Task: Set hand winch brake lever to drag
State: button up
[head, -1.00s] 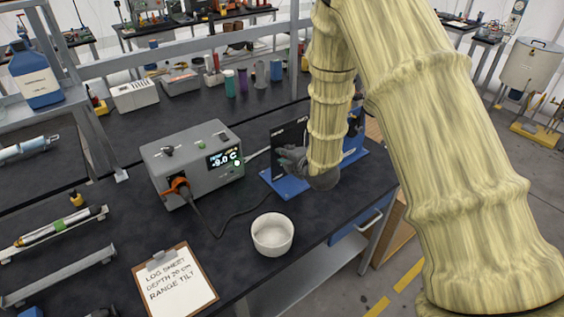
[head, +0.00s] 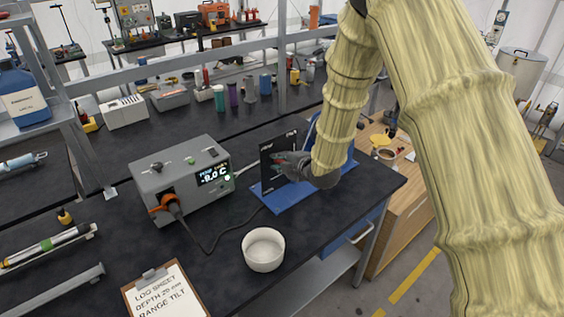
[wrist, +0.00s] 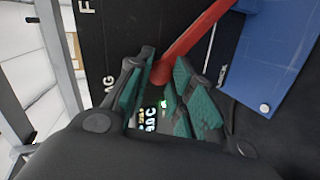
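The hand winch is a blue base (head: 287,195) with an upright black panel (head: 268,165) near the bench's right end. In the wrist view, its red brake lever (wrist: 205,35) runs from the top edge down-left across the black panel (wrist: 115,35). Partial white lettering reads "F" at the top left and "AG" lower down; another label on the right is unclear. The lever's end lies between the fingertips, right of "AG". In the head view, my gripper (head: 284,161) is at the panel and the lever is hidden.
A grey box with a lit display (head: 185,180) and a cable stands left of the winch. A white bowl (head: 263,252) and a clipboard (head: 165,295) are nearer the front. The bench's right edge is close to the winch; a wooden bench (head: 405,215) lies beyond.

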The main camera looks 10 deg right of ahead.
jog(key=o, duration=0.4)
jog(key=shift+c, duration=0.2)
jog(key=v, duration=1.2)
jog(key=shift+f, duration=0.1)
